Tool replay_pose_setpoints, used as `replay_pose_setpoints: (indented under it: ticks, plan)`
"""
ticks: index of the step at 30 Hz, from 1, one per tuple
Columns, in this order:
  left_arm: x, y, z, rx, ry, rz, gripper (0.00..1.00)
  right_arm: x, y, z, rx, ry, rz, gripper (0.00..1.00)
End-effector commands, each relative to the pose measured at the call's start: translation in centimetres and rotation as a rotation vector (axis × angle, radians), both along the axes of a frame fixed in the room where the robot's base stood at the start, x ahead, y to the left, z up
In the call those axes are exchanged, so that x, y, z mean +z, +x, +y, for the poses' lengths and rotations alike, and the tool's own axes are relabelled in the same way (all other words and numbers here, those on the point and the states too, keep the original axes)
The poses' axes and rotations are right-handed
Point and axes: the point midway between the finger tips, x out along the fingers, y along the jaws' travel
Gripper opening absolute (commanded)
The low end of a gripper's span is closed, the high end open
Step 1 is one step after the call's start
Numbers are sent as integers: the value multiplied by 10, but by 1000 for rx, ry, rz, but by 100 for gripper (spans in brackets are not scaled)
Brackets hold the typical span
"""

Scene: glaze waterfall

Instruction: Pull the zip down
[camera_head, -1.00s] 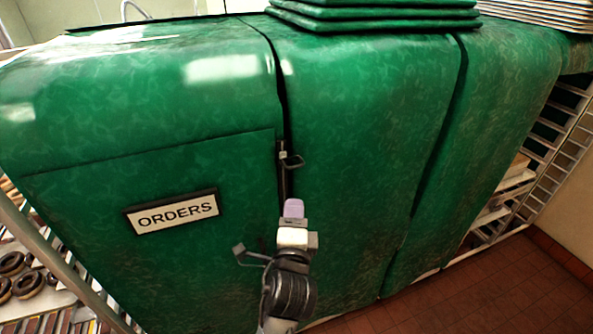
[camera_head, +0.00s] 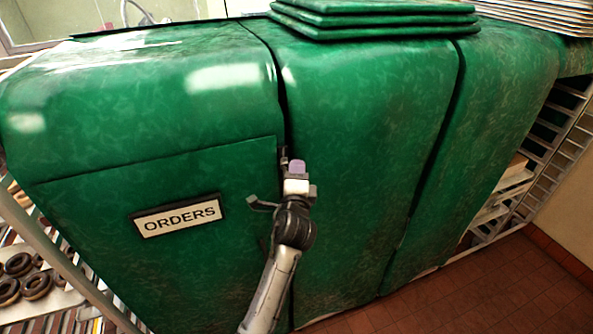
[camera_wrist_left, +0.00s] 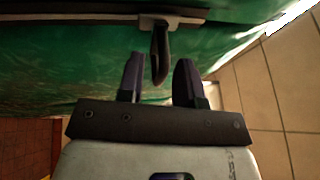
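The green cover (camera_head: 370,130) hangs over a large rack, with a dark vertical seam between its left and middle panels. In the left wrist view, the zip (camera_wrist_left: 90,18) is a dark strip across the cover with a metal slider (camera_wrist_left: 172,20), and a dark pull tab (camera_wrist_left: 160,48) hangs from the slider. My left gripper (camera_head: 296,166) is at the seam, and in the head view it hides the slider and tab. In the left wrist view my left gripper (camera_wrist_left: 160,66) is open, with the tab's end between its fingers; no grip shows. My right gripper is not in view.
An "ORDERS" sign (camera_head: 178,215) is on the left panel. Folded green covers (camera_head: 375,20) lie on top. Doughnuts (camera_head: 25,280) sit on a tray at the lower left. A metal rack (camera_head: 535,165) stands at the right above the red tiled floor (camera_head: 450,300).

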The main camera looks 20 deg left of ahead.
Motion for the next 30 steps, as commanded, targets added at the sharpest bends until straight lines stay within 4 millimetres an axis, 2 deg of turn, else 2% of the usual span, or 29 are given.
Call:
replay_pose_setpoints:
  ticks: [10,21,30]
  plan:
    - [0,2,1,0,0,0,33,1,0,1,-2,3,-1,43]
    - [0,2,1,0,-1,0,0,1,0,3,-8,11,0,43]
    - [1,2,1,0,-1,-1,0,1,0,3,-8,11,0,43]
